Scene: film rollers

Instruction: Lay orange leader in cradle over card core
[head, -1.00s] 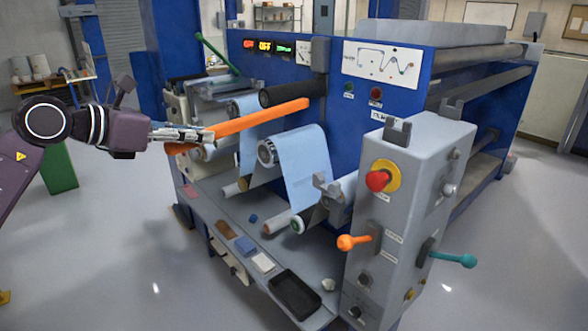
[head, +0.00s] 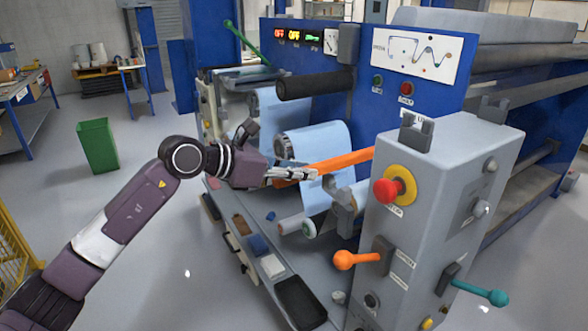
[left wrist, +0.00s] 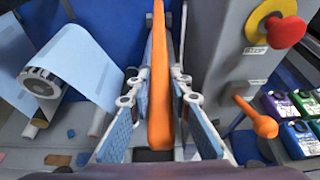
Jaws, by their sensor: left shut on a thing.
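The orange leader (head: 340,162) is a long straight bar in my left gripper (head: 306,174). It slants up to the right in the head view, in front of the blue web roll (head: 320,143). In the left wrist view the leader (left wrist: 160,75) runs lengthwise between the two fingers (left wrist: 160,112). Grey cradle-like brackets show at the roller end (head: 343,207) and on top of the grey pillar (head: 415,136). A pale roller with a tan end (head: 290,223) lies below the leader; I cannot tell whether it is the card core. My right gripper is not in view.
The grey pillar carries a red knob (head: 385,191), an orange lever (head: 357,260) and a teal lever (head: 480,291). A dark roller (head: 315,84) juts out above. A shelf with a black tray (head: 298,302) runs below. A green bin (head: 97,145) stands on the floor.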

